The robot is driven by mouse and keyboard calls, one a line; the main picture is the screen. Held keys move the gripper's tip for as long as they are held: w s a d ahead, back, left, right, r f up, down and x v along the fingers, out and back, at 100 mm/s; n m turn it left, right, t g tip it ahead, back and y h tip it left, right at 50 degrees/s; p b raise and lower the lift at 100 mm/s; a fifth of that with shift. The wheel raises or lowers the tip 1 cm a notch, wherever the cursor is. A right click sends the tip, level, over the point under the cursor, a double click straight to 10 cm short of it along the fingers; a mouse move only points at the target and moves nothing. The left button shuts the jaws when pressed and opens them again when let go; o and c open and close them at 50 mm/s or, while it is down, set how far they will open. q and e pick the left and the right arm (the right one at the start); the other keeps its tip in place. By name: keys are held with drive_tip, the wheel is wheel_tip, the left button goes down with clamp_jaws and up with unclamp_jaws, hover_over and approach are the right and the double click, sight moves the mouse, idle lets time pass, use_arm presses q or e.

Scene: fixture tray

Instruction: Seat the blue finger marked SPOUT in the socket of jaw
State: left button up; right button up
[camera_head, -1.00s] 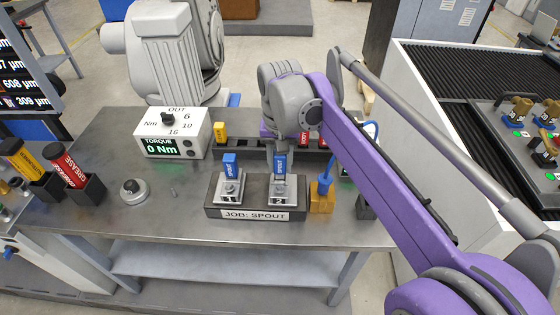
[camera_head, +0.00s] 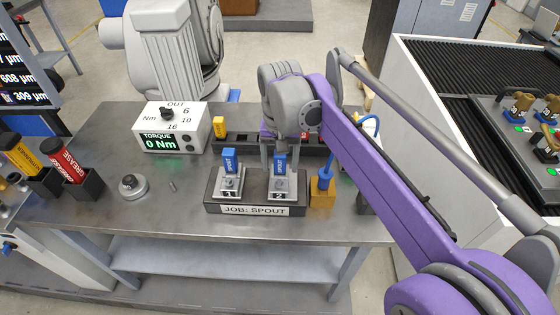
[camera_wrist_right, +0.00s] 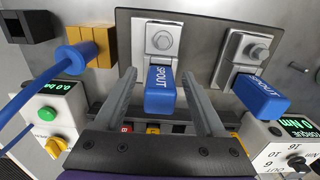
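A blue finger marked SPOUT (camera_head: 280,163) stands in jaw 2 (camera_head: 283,190) on the dark fixture labelled JOB: SPOUT (camera_head: 212,206). My right gripper (camera_head: 280,158) is around its upper part. In the right wrist view the fingertips (camera_wrist_right: 158,74) are spread, with a gap on both sides of this blue finger (camera_wrist_right: 160,92). Its foot meets the jaw's grey block (camera_wrist_right: 162,38); the socket itself is hidden. A second blue SPOUT finger (camera_head: 230,160) stands in jaw 1 (camera_head: 229,193), left of it. My left gripper is not in view.
A rack (camera_head: 250,145) with yellow and red fingers lies behind the fixture. The torque box (camera_head: 172,130) stands back left. An orange block (camera_head: 322,196) with a blue cabled tool (camera_head: 325,178) is close on the right.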

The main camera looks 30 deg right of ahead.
wheel_tip(320, 180, up, 11)
drive_tip(key=shift+f+p, duration=0.1)
drive_tip(key=shift+p, duration=0.55)
idle(0.4)
drive_tip(key=s+a+f+n+t+p, duration=0.1)
drive_tip(key=s+a+f+n, duration=0.1)
drive_tip(key=s+f, duration=0.3)
drive_tip(key=s+a+f+n+t+p, duration=0.2)
drive_tip(key=s+f, duration=0.3)
drive_tip(key=f, duration=0.2)
drive_tip(key=s+a+f+n+t+p, duration=0.1)
drive_tip(key=s+a+f+n+t, duration=0.1)
drive_tip(key=s+f, duration=0.3)
drive_tip(key=shift+s+a+f+p, duration=0.1)
drive_tip(key=shift+a+f+p, duration=0.1)
drive_tip(key=shift+f, duration=0.25)
drive_tip(key=shift+s+a+f+p, duration=0.1)
drive_tip(key=shift+a+f+p, duration=0.1)
drive_tip(key=shift+f, duration=0.2)
drive_tip(key=shift+w+d, duration=0.1)
